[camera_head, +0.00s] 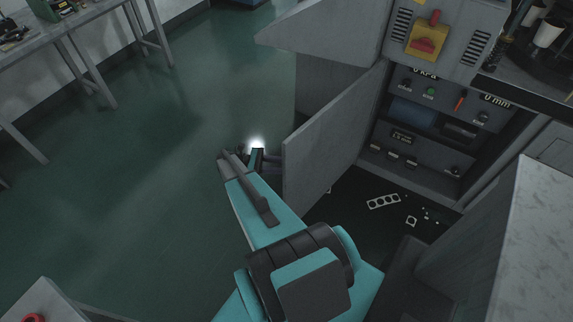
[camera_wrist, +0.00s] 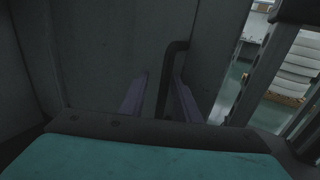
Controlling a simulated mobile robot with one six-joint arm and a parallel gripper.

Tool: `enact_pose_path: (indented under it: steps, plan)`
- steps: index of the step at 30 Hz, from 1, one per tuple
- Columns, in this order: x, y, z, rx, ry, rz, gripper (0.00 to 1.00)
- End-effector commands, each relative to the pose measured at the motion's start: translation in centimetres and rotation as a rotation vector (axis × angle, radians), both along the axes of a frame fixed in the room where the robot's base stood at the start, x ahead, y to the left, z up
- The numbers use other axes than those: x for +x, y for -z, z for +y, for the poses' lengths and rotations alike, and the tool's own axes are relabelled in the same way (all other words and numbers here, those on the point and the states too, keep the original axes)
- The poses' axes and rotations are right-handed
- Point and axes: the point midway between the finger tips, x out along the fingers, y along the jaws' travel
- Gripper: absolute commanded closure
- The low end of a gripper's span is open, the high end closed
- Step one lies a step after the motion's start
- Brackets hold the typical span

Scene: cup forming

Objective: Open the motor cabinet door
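The grey cabinet door (camera_head: 330,135) stands swung out from the machine in the head view, with the dark floor and the control panel showing to its right. My gripper (camera_head: 257,153) is low by the door's left edge, and its fingers are hard to make out there. In the wrist view, a dark bent bar handle (camera_wrist: 175,65) stands in front of a grey panel. My gripper (camera_wrist: 160,79) has its two purple fingers on either side of the handle. A gap shows between the left finger and the bar; the right finger is close to it, and touching cannot be told.
The control panel (camera_head: 430,120) has knobs, and a yellow-and-red switch (camera_head: 427,38) sits above. Small flat parts (camera_head: 384,201) lie on the floor right of the door. A grey workbench (camera_head: 60,35) stands at upper left. The green floor (camera_head: 130,180) on the left is clear.

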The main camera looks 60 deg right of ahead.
Motion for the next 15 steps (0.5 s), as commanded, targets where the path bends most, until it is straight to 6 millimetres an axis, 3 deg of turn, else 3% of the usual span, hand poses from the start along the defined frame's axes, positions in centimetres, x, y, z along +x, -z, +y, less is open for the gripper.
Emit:
enact_pose_path:
  steps: [15]
  plan:
    - [0.20, -0.11, 0.35, 0.000, 0.001, 0.001, 0.71]
